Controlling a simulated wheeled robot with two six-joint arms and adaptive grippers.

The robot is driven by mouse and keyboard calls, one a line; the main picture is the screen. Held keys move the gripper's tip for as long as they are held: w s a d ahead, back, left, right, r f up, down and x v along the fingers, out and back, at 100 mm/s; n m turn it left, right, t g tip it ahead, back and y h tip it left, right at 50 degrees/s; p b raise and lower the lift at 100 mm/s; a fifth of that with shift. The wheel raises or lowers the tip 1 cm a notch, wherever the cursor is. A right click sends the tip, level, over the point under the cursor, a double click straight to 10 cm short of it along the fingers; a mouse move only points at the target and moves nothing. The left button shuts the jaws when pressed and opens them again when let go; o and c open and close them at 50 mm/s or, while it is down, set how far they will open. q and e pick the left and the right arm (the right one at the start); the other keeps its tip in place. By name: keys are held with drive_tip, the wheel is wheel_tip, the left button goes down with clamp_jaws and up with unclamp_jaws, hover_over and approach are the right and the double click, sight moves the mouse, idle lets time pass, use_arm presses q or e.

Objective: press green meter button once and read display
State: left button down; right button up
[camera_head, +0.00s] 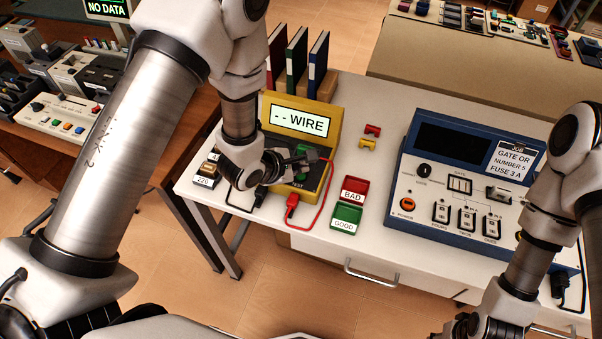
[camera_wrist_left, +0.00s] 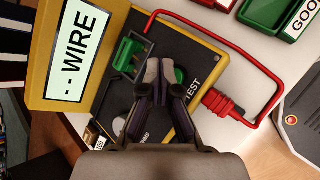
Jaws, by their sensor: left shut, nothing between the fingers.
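The yellow meter (camera_head: 333,114) stands on the white table with its display (camera_head: 300,121) lit and reading "- - WIRE"; the display also shows in the left wrist view (camera_wrist_left: 78,50). My left gripper (camera_wrist_left: 165,66) is shut and empty over the meter's black panel. Its fingertips are at the green button (camera_wrist_left: 180,76) by the TEST label and partly cover it. I cannot tell whether they touch or press it. A green block-like part (camera_wrist_left: 129,54) sits beside the fingers on the panel. My right gripper (camera_head: 462,327) is at the bottom edge, partly cut off.
A red lead (camera_head: 328,195) loops from the meter to a red plug (camera_head: 292,204). A red BAD tray (camera_head: 355,189) and green GOOD tray (camera_head: 346,218) lie to its right. A blue instrument (camera_head: 408,142) stands further right. Binders (camera_head: 297,60) stand behind the meter.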

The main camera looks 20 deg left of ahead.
sight(299, 176)
idle(0.4)
use_arm(q)
drive_tip(key=shift+f, duration=0.4)
drive_tip(key=shift+f, duration=0.5)
idle(0.4)
drive_tip(key=shift+r, duration=0.1)
drive_tip(key=shift+r+p, duration=0.8)
drive_tip(key=shift+p, duration=0.15)
wheel_tip(299, 176, up, 5)
drive_tip(key=p, duration=0.5)
drive_tip(key=shift+r, duration=0.1)
